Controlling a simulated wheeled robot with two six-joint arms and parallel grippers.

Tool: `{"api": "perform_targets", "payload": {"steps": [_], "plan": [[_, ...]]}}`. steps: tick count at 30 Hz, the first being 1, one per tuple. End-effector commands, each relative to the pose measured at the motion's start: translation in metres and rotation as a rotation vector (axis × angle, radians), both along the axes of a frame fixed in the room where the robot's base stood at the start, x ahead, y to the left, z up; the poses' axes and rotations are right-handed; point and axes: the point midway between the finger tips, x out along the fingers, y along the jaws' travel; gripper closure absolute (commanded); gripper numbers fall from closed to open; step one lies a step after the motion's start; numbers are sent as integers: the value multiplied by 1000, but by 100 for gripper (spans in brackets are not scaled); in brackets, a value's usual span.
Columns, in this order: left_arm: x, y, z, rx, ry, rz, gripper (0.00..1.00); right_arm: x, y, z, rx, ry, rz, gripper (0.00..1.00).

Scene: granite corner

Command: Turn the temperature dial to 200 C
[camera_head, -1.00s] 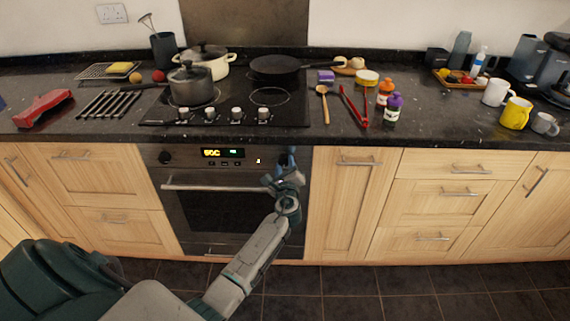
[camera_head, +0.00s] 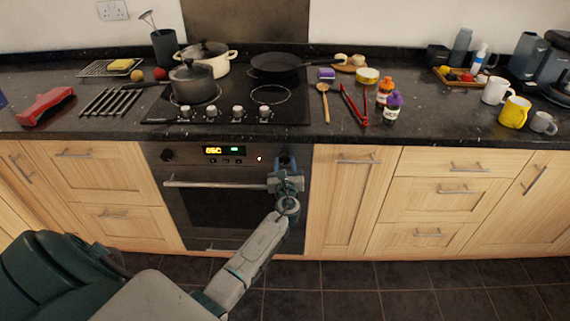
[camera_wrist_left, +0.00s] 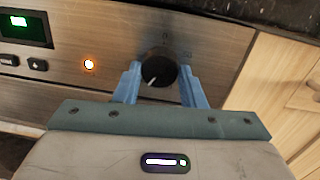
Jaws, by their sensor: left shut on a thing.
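The oven's control panel (camera_head: 190,155) has a black temperature dial (camera_wrist_left: 157,66) at its right end. My left gripper (camera_head: 286,162) is at that end of the panel; in the left wrist view its blue fingers (camera_wrist_left: 158,85) are shut on the dial from both sides. The dial's pale pointer mark slants to the lower left in that view. In the head view the gripper hides the dial. The yellow display (camera_head: 212,150) shows a reading that looks like 85C, but the digits are small. My right gripper is not in view.
A second knob (camera_head: 167,155) is at the panel's left end. The oven door handle (camera_head: 215,184) runs just below the panel. An amber light (camera_wrist_left: 89,64) glows left of the dial. The hob and worktop (camera_head: 330,128) overhang above, and wooden cabinets (camera_head: 352,200) stand to the right.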

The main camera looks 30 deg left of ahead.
Motion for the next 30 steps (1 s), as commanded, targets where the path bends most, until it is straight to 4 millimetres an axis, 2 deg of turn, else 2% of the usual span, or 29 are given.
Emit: {"api": "perform_targets", "payload": {"steps": [12, 13, 15, 16, 25, 30], "plan": [[0, 0, -1, 4, 4, 0, 86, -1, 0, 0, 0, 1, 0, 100], [0, 0, -1, 4, 4, 0, 58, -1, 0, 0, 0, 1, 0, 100], [0, 0, -1, 4, 4, 0, 44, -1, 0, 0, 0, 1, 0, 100], [0, 0, -1, 4, 4, 0, 42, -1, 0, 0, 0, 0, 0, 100], [-2, -1, -1, 4, 4, 0, 42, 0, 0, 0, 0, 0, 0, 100], [-19, -13, -3, 1, 3, 0, 42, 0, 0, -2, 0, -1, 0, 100]]}}
